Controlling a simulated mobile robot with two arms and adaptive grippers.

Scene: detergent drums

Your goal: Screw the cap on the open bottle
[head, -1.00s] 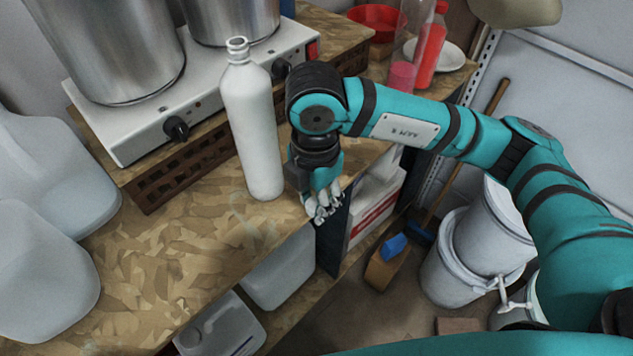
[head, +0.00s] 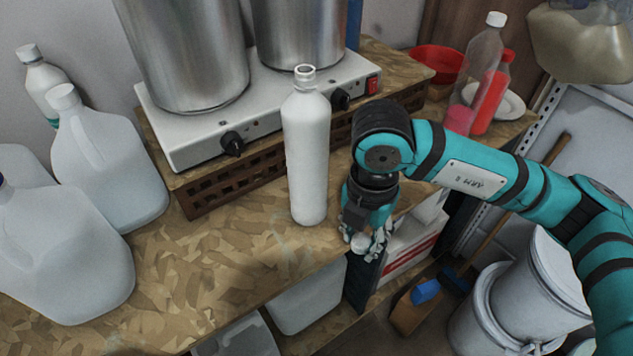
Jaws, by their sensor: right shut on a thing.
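The open bottle (head: 306,160) is white and stands upright on the wooden worktop, its bare threaded neck showing at the top. My right gripper (head: 362,246) points down at the worktop's front edge, to the right of the bottle's base and apart from it. It is shut on a small white round thing (head: 360,243), which looks like the cap; the fingers partly hide it. My left gripper is not in view.
Two steel pots (head: 187,55) stand on a white hot plate (head: 190,146) behind the bottle. Clear and red bottles (head: 492,98) and a red bowl (head: 436,62) are at back right.

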